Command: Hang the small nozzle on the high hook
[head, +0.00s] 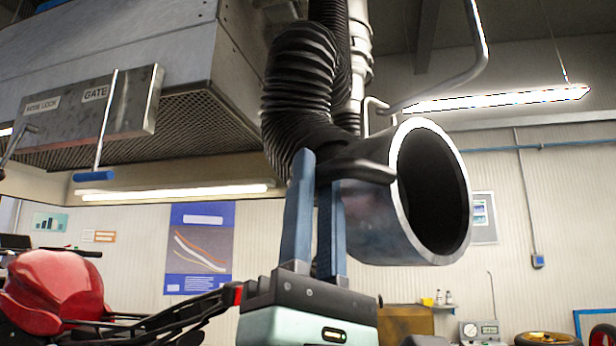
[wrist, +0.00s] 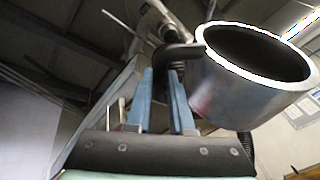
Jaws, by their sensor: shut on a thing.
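The nozzle (head: 390,212) is a short, wide metal cylinder, its open mouth facing right towards the camera. A black ribbed hose (head: 300,85) runs up from behind it. My gripper (head: 314,170) points up with its blue fingers shut on the nozzle's dark handle (head: 365,171). In the wrist view the nozzle (wrist: 245,85) is right of the fingers, its handle reaching between them. A bent grey metal rod (head: 482,50) comes down from the top and runs left behind the nozzle top, where a small hooked end (head: 372,108) shows. I cannot tell their distance or which hook is the high one.
A large metal hood (head: 150,60) with a GATE panel (head: 85,105) and a blue-gripped lever (head: 94,176) hangs upper left. A red motorcycle (head: 50,285) stands lower left. A lit tube lamp (head: 500,98) hangs at right. The air right of the nozzle looks clear.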

